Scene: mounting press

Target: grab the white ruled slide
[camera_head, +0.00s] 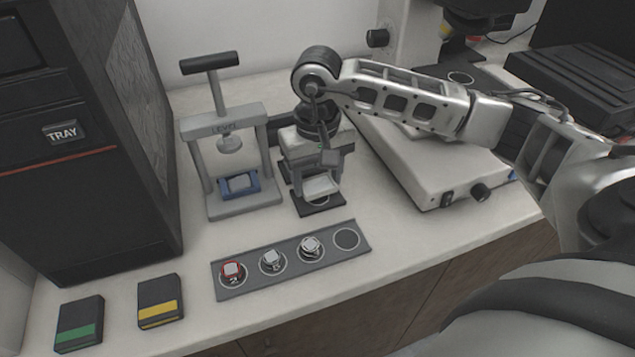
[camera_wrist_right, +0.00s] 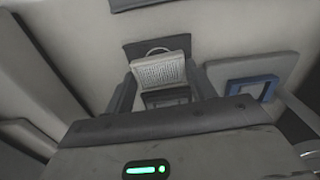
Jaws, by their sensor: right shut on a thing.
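The white ruled slide (camera_wrist_right: 158,72) shows in the right wrist view as a pale plate with fine lines. It is between the two fingers of my right gripper (camera_wrist_right: 163,84), which is shut on it. In the head view the slide (camera_head: 321,187) is the pale piece at the tips of my right gripper (camera_head: 318,183), which points down over a dark square plate (camera_head: 318,207) with a ring mark. I cannot tell whether the slide still touches that plate. My left gripper is not in view.
A grey lever press (camera_head: 223,127) with a blue holder (camera_head: 254,184) stands just left of my gripper. A grey strip (camera_head: 291,281) with several ringed spots lies in front. A black cabinet (camera_head: 85,150) is at left, a white instrument (camera_head: 430,165) at right. Green- and yellow-banded boxes (camera_head: 79,322) (camera_head: 160,300) lie front left.

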